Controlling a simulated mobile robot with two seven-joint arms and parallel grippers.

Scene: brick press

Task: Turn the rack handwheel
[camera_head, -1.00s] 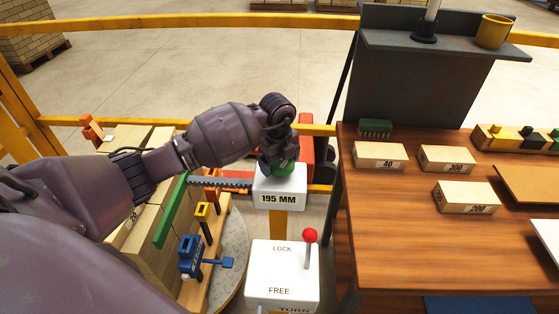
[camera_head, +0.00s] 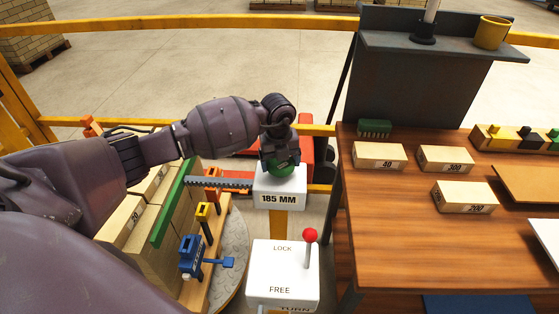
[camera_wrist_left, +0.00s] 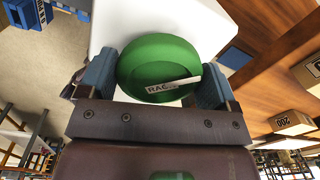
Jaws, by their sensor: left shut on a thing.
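The rack handwheel is a green round knob (camera_head: 284,169) on top of a white box (camera_head: 282,200) that reads 185 MM. My left gripper (camera_head: 277,163) reaches down over it from above. In the left wrist view the green handwheel (camera_wrist_left: 160,62), with a partly hidden label starting "RAC", sits between the two blue fingers of my left gripper (camera_wrist_left: 160,80), which is shut on it. A dark toothed rack (camera_head: 220,182) runs left from the box to a green bar (camera_head: 170,210). My right gripper is not in view.
A white lock box (camera_head: 282,275) with a red-knobbed lever (camera_head: 310,236) stands in front, marked LOCK and FREE. A wooden table (camera_head: 400,220) with several labelled blocks is at the right. Stacked bricks (camera_head: 125,220) and a blue clamp (camera_head: 190,255) are at the left.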

